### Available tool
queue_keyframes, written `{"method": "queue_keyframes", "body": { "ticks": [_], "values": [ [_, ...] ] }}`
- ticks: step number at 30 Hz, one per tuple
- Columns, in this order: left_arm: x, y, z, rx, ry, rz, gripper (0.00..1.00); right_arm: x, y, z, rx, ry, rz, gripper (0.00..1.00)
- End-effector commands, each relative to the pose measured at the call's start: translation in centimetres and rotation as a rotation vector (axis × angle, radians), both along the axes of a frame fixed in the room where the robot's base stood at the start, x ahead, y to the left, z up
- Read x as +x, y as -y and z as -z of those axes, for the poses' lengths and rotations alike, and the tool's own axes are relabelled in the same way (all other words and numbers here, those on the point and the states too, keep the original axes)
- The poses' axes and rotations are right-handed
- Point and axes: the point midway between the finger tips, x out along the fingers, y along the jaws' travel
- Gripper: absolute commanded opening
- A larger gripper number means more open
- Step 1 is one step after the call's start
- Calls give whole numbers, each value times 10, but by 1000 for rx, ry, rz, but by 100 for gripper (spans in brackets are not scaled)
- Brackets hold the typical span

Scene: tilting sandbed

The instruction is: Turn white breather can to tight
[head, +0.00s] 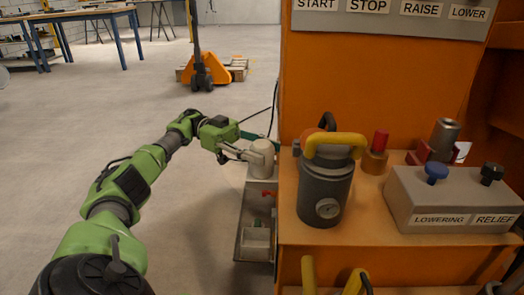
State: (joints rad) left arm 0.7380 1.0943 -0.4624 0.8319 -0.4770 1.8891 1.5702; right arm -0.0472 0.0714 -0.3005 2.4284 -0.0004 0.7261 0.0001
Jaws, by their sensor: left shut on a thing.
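The white breather can (262,158) is a short pale cylinder with a domed top. It stands upright at the left side of the orange machine, above a grey open box. My left gripper (250,156) reaches in from the left on a green arm and is shut on the can's left side. The fingers partly cover the can, and its lower joint is hard to make out. Any tight mark is too small to see. My right gripper is not in the head view.
A grey canister with a yellow handle (326,182) stands close to the can's right on the orange top. A grey valve block (440,200) with blue and black knobs sits further right. The grey box (252,240) hangs below the can.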

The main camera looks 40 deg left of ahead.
Motion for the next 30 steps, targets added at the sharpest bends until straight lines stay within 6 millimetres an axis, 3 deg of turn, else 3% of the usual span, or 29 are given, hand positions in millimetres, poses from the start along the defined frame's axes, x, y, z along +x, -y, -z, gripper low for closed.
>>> {"method": "queue_keyframes", "body": {
  "ticks": [2, 3, 5, 17, 30],
  "values": [
    [-1, 1, 2, 2, -3, 3, 20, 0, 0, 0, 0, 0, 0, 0],
    [-1, 1, 2, 2, -3, 3, 46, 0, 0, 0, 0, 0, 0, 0],
    [-1, 1, 2, 2, -3, 3, 59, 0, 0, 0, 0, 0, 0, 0],
    [0, 0, -4, 1, 0, 0, 59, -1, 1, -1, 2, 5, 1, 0],
    [0, 0, -81, 1, 2, 0, 59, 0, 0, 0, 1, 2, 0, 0]
  ]
}}
